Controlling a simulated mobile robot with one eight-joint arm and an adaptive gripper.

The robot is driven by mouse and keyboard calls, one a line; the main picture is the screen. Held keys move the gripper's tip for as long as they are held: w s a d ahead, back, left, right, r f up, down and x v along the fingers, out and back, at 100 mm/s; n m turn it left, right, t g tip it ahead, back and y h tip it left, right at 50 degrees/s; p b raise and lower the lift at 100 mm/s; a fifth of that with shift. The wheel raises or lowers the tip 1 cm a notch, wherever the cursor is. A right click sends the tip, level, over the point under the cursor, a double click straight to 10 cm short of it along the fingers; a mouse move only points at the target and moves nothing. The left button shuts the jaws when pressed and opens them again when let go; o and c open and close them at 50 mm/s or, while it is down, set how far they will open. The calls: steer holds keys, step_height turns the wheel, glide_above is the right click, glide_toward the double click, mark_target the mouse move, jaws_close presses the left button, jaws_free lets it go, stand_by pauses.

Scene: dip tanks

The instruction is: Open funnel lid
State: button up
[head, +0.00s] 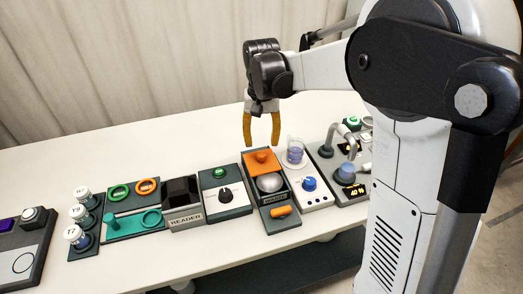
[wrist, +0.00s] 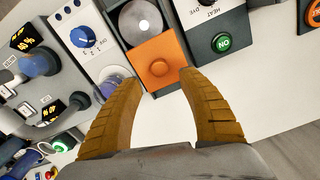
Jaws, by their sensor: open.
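An orange square lid with a round knob (head: 262,157) lies at the back end of a dark grey unit (head: 266,207). A silver round part (head: 270,183) is just in front of it, and an orange handle (head: 282,211) is at the unit's front end. No part is clearly labelled as a funnel. My gripper (head: 261,143) points down above the orange lid, with yellow-brown fingers spread and nothing between them. In the wrist view the orange lid (wrist: 155,62) sits just beyond and between the fingertips (wrist: 157,82); I cannot tell whether they touch it.
A beaker of bluish liquid (head: 295,152) and a white unit with a blue knob (head: 309,184) stand close on the right. A dial unit with a green button (head: 219,172) is on the left. The white table (head: 180,147) is clear behind the units.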

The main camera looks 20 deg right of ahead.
mark_target(262, 154)
step_height(262, 154, up, 6)
steer(key=shift+r, duration=0.25)
steer(key=s+f+n+t, duration=0.1)
steer(key=s+n+t, duration=0.2)
steer(key=s, duration=1.8)
steer(key=t, duration=0.4)
steer(key=shift+f, duration=0.2)
